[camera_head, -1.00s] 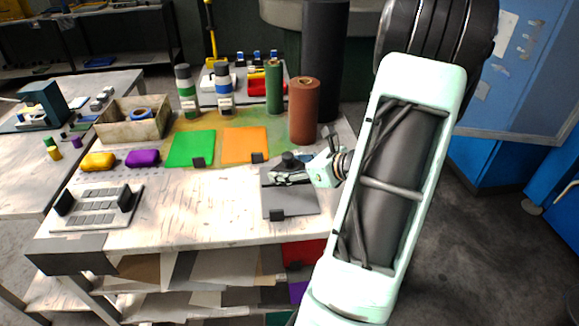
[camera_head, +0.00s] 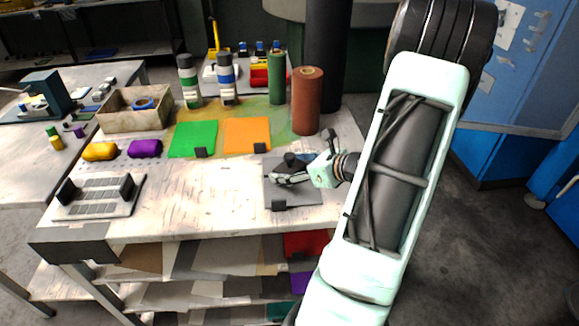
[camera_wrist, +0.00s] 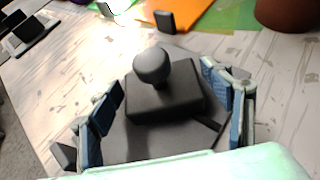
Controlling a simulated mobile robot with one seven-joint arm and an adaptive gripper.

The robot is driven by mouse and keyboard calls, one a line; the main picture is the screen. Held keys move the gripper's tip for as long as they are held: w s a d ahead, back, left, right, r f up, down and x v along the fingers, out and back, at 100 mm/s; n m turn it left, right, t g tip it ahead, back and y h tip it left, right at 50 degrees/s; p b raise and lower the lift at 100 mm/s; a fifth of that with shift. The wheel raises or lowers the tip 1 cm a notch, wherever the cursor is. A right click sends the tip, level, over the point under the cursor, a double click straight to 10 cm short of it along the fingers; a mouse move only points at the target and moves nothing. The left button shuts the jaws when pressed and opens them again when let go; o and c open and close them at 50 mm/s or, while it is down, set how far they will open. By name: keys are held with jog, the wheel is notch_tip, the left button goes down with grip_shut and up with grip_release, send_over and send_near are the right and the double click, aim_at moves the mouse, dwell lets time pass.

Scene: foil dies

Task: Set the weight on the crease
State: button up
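The weight, a dark block with a round knob, shows in the wrist view (camera_wrist: 165,101); its knob shows in the head view (camera_head: 291,158). It sits upright on or just over a dark grey plate (camera_head: 297,193). My gripper (camera_wrist: 161,88) is open, with one finger on each side of the block. A gap shows at the left finger; the right finger is close to the block, and I cannot tell whether it touches. In the head view my gripper (camera_head: 302,174) is low over the plate. A dark strip shows beside the block's right side; the crease is not clearly visible.
A green sheet (camera_head: 193,138) and an orange sheet (camera_head: 247,134) lie to the left. A brown roll (camera_head: 306,103) and a green roll (camera_head: 276,80) stand behind. A slotted rack (camera_head: 98,195) is at far left. The front middle of the table (camera_head: 195,200) is clear.

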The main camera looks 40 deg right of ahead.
jog(key=shift+o, duration=0.2)
jog(key=shift+r, duration=0.1)
jog(key=shift+r, duration=0.15)
jog(key=p+v, duration=0.1)
jog(key=v, duration=1.1)
jog(key=shift+a, duration=0.1)
